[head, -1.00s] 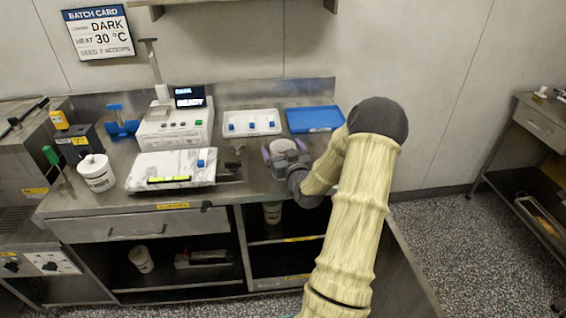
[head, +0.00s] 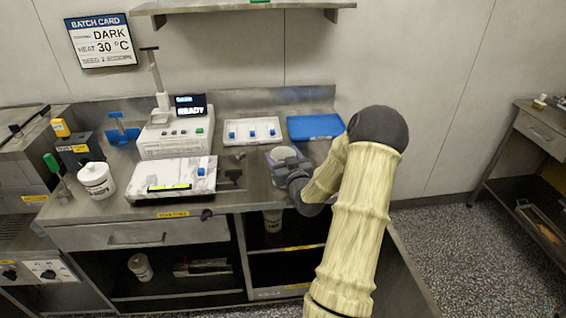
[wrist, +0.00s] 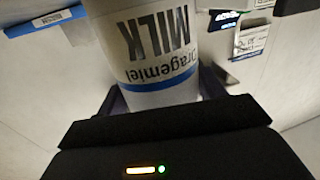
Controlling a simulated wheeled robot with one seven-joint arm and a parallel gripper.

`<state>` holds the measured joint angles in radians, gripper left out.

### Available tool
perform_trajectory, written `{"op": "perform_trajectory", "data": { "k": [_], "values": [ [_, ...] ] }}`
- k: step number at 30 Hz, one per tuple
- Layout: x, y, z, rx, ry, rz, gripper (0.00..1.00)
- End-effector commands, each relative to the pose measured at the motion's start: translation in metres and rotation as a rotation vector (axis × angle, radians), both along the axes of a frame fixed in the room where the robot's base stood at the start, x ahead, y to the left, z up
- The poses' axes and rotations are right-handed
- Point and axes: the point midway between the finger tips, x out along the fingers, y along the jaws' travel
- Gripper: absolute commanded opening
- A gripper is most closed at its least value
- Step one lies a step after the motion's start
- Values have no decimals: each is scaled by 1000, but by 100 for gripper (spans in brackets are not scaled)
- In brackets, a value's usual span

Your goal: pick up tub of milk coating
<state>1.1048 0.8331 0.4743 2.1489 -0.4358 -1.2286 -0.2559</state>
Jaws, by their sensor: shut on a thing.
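The tub of milk coating (wrist: 160,52) fills the middle of the wrist view, white with a blue band and "MILK" lettering that appears upside down. My gripper (head: 285,164) is shut on this tub, with a dark jaw on either side of it. In the head view the tub (head: 284,153) shows as a pale round top between the jaws, in front of the trays. Its lower part is hidden by my gripper, and I cannot tell whether its base touches the steel counter.
A blue tray (head: 314,127) and a white tray (head: 251,132) lie behind my gripper. A machine (head: 176,134) and a marble slab (head: 173,178) stand to the left. Another white tub (head: 96,180) stands farther left. A shelf (head: 240,7) juts from the wall above.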

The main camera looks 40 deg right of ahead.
Motion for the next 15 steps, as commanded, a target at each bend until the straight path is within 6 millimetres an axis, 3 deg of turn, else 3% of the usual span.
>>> {"op": "perform_trajectory", "data": {
  "k": [15],
  "values": [
    [0, 0, 77, -7, -4, 0, 17]
  ]
}}
